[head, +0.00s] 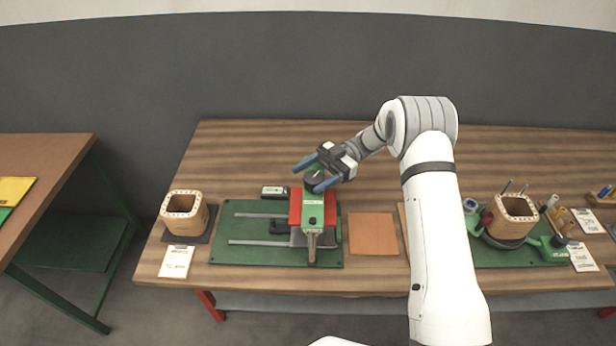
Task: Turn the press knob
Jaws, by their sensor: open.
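The press stands on a green base plate (262,256) at the left part of the wooden table. It has a red block (295,205), a green arm (313,213) and a brown handle (312,245) toward the front edge. The press knob (312,180), dark and round, shows at the back end of the green arm, partly hidden by my gripper. My gripper (315,173) is open, with its two blue-tipped fingers apart on either side of the knob. I cannot tell whether the fingers touch it.
A wooden coil former (184,214) stands on a dark pad at left, with a white card (176,262) in front. A brown square pad (373,233) lies right of the press. Another coil former (510,216) stands on a green fixture at right. Bare table lies behind the press.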

